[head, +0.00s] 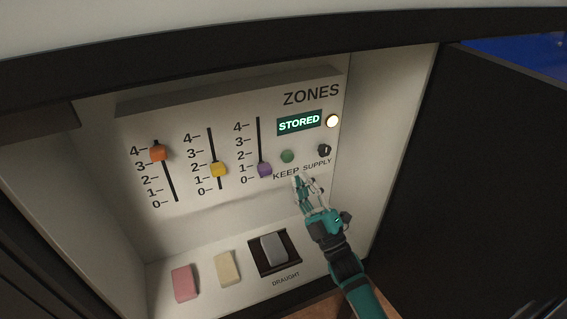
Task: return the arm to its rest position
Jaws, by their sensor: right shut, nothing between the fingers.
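My right gripper (305,184) is shut and empty. It is in front of the white panel (230,190), just below the "KEEP" label and the green round button (287,156). Its arm (345,265) comes in from the lower right. I cannot tell whether the fingertips touch the panel. My left gripper is not in the head view.
The panel has orange (158,153), yellow (218,169) and purple (264,170) sliders, a "STORED" display (299,123), a lit lamp (333,121) and a black knob (324,150). Pink (185,283), cream (228,268) and grey (274,248) blocks are below. A dark door (475,190) stands right.

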